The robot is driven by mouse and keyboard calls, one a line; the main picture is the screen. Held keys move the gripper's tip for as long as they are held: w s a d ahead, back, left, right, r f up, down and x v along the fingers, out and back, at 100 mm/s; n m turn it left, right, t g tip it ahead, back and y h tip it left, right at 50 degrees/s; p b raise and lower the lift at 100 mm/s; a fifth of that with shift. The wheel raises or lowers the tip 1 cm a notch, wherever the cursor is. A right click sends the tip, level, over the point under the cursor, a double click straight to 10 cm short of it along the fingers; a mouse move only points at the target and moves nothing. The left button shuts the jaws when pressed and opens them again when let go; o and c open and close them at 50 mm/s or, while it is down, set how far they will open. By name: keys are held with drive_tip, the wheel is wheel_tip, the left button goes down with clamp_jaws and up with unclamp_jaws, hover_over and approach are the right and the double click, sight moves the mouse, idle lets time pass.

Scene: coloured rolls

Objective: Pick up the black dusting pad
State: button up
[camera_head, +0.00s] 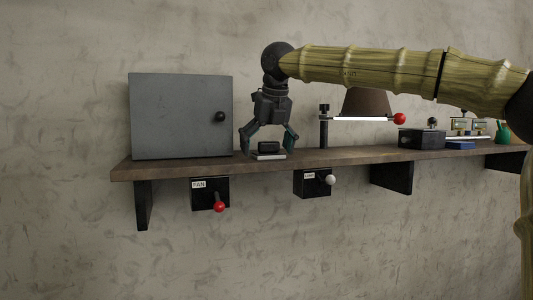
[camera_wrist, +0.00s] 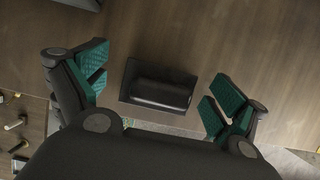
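The black dusting pad (camera_head: 268,147) sits on a small light-edged block or base on the wooden shelf, just right of the grey cabinet. In the wrist view the pad (camera_wrist: 160,87) is a dark block with a rounded top, lying between the two green-lined fingers. My gripper (camera_head: 268,141) points down over it with its fingers spread wide, one on each side. In the wrist view my gripper (camera_wrist: 152,90) is open, with clear gaps between both fingers and the pad.
The shelf (camera_head: 190,168) runs along the wall. A grey cabinet (camera_head: 180,116) stands close on the left. A stand with a brown shade (camera_head: 366,103) and red knob is to the right. A FAN switch box (camera_head: 209,194) and another box (camera_head: 311,183) hang below.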

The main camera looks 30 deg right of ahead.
drive_tip(key=shift+s+d+r, duration=0.2)
drive_tip(key=shift+s+r, duration=0.05)
drive_tip(key=shift+s, duration=0.35)
drive_tip(key=c, duration=0.6)
drive_tip(key=shift+a, duration=0.1)
drive_tip(key=c, duration=0.4)
drive_tip(key=shift+w+a+f, duration=0.1)
drive_tip(key=shift+w, duration=0.1)
drive_tip(key=shift+c, duration=0.2)
wheel_tip(320, 180, up, 2)
drive_tip(key=shift+w+r+b, duration=0.1)
drive_tip(key=shift+b, duration=0.55)
drive_tip(key=shift+r, duration=0.35)
drive_tip(key=shift+r+b, duration=0.25)
drive_tip(key=shift+b, duration=0.15)
drive_tip(key=s+a+r+b, duration=0.1)
drive_tip(key=s+a+b, duration=0.5)
drive_tip(key=s+a, duration=0.3)
drive_tip(key=s, duration=0.4)
drive_tip(key=shift+a+r, duration=0.2)
drive_tip(key=shift+r, duration=0.15)
